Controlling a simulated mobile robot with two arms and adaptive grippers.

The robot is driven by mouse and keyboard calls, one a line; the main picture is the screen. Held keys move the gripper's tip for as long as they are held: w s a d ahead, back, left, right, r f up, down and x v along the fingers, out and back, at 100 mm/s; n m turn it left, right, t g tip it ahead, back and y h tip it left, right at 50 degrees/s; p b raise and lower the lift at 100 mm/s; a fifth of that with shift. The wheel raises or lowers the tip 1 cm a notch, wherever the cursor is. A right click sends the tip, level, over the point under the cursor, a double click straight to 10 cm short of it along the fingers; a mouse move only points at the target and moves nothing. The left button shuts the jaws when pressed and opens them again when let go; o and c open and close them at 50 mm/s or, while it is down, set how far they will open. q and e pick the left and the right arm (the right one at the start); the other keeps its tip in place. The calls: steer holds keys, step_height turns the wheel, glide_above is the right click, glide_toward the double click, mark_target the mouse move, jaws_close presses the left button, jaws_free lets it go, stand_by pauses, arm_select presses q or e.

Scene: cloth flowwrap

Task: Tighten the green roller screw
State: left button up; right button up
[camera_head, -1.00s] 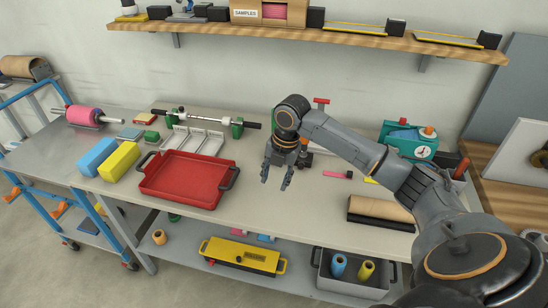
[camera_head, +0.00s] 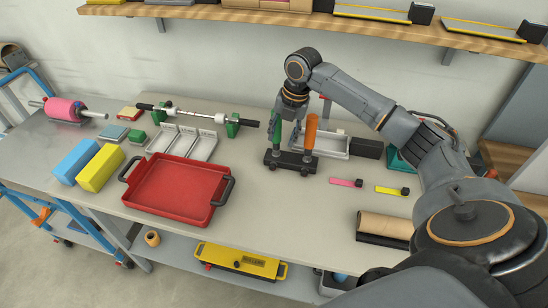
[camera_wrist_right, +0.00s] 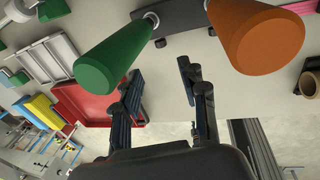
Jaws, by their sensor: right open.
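The roller bar (camera_head: 190,113) lies near the back of the bench, held by green end supports (camera_head: 232,128); no screw can be made out on them. A black tool stand (camera_head: 291,162) holds an upright green-handled tool (camera_head: 277,140) and an orange-handled tool (camera_head: 310,132). My right gripper (camera_head: 289,122) is at the green handle's upper part in the head view. In the right wrist view, its fingers (camera_wrist_right: 160,82) are apart and empty, with the green handle (camera_wrist_right: 110,55) and orange handle (camera_wrist_right: 262,38) beyond them. My left gripper is out of view.
A red tray (camera_head: 178,186) lies front left of the stand, with white trays (camera_head: 190,140) behind it. Blue and yellow blocks (camera_head: 100,168) sit to the left. A pink marker (camera_head: 343,182), a yellow one and a cardboard tube (camera_head: 385,224) lie to the right.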

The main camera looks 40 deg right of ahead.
glide_above(274, 166)
steer(key=s, duration=0.1)
step_height(274, 166, down, 5)
steer(key=f, duration=0.3)
steer(key=w+f+p, duration=0.1)
steer(key=f, duration=0.1)
steer(key=shift+f, duration=0.95)
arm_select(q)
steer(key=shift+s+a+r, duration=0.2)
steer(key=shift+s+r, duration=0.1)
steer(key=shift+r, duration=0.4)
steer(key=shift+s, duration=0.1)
arm_select(e)
steer(key=shift+c, duration=1)
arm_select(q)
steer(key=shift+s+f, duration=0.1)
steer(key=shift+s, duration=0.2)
arm_select(e)
jaws_close()
